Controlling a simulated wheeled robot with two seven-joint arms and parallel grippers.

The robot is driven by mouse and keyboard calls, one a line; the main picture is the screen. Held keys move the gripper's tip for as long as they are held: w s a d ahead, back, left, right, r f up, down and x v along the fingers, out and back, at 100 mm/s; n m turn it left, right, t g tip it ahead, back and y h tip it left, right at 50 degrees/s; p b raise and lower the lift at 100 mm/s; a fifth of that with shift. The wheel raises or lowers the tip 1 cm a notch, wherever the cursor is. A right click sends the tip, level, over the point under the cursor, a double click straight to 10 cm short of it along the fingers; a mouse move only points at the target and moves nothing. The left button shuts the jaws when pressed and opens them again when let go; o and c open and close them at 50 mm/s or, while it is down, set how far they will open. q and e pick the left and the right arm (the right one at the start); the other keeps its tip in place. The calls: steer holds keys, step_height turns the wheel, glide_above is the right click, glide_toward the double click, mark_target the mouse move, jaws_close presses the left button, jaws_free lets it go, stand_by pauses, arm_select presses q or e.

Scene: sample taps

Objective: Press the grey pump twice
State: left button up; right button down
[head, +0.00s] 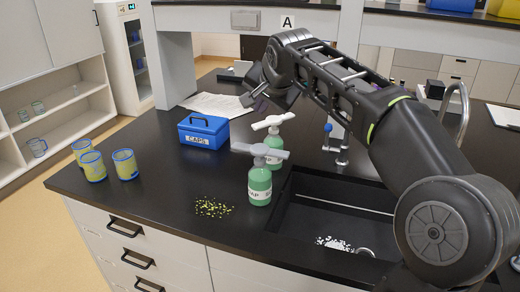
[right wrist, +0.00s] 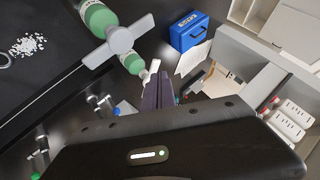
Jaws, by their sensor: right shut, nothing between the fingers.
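The grey pump (head: 259,150) is a grey T-shaped head on a green bottle (head: 260,185) with a white label, upright on the black counter beside the sink. In the right wrist view the grey pump (right wrist: 119,40) shows large at upper left. Behind it a second green bottle carries a white pump head (head: 273,121). My right gripper (head: 252,98) is shut and empty, raised behind and above the two bottles, apart from the grey pump. My left gripper is not in view.
A blue box (head: 203,131) labelled CAPS and several yellow-and-blue cups (head: 125,164) stand to the left. Small yellow-green bits (head: 213,207) lie in front of the bottles. A black sink (head: 325,205) with white bits is at right, with a blue-knobbed tap (head: 328,128) behind.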

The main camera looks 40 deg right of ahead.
steer(key=b, duration=0.7)
glide_toward(259, 146)
steer(key=shift+w+d+f, duration=0.3)
steer(key=shift+w+f, duration=0.15)
steer(key=shift+w, duration=0.35)
steer(key=shift+w+d+f, duration=0.25)
steer(key=shift+w+f, duration=0.15)
steer(key=shift+w, duration=0.4)
steer(key=shift+w+d+f, duration=0.3)
steer(key=shift+w+f, duration=0.15)
steer(key=shift+w, duration=0.35)
steer(key=shift+f, duration=0.1)
steer(key=shift+f, duration=0.35)
steer(key=shift+f+b, duration=0.95)
steer(key=shift+b, duration=0.05)
steer(key=shift+r, duration=0.1)
stand_by(0.3)
steer(key=shift+r+p, duration=1.1)
steer(key=shift+r, duration=0.15)
steer(key=shift+r+p, duration=2.15)
steer(key=shift+r, duration=0.4)
